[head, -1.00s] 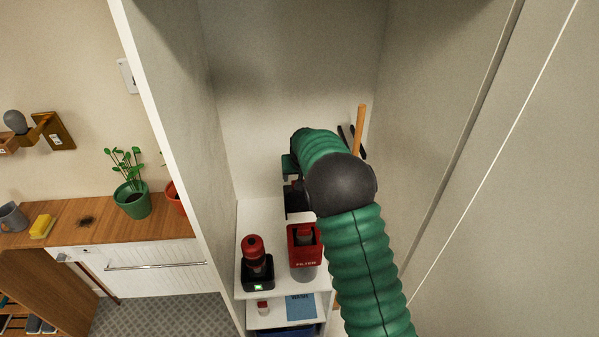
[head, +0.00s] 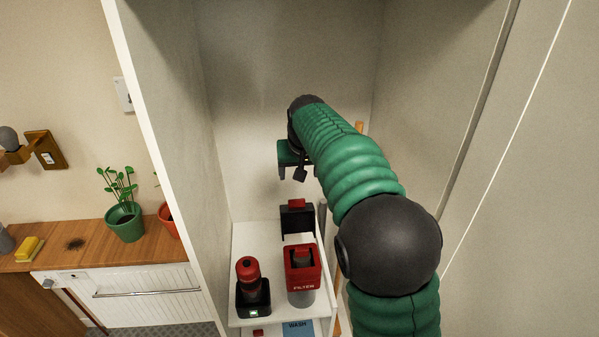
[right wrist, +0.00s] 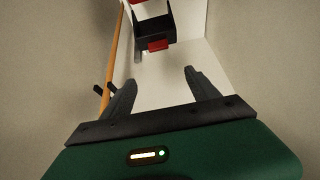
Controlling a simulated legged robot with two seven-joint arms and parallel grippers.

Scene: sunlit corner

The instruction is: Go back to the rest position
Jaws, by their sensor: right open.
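My right arm reaches from the lower right into the tall cabinet in the head view. Its gripper (head: 293,174) is above and behind the white shelf (head: 242,240), near the cabinet's back wall. In the right wrist view the two dark fingers of my right gripper (right wrist: 155,90) are spread, with nothing between them. A black holder with a red part (head: 297,218) stands on the shelf below the gripper, apart from it. The holder also shows beyond the fingers in the right wrist view (right wrist: 154,28). My left gripper is not in view.
A red FILTER container (head: 303,268) and a red-topped device on a black base (head: 251,285) stand at the shelf front. The cabinet's side walls are close by. A wooden pole (right wrist: 112,60) stands beside the shelf. Left outside, a wooden counter (head: 85,255) holds a potted plant (head: 125,222).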

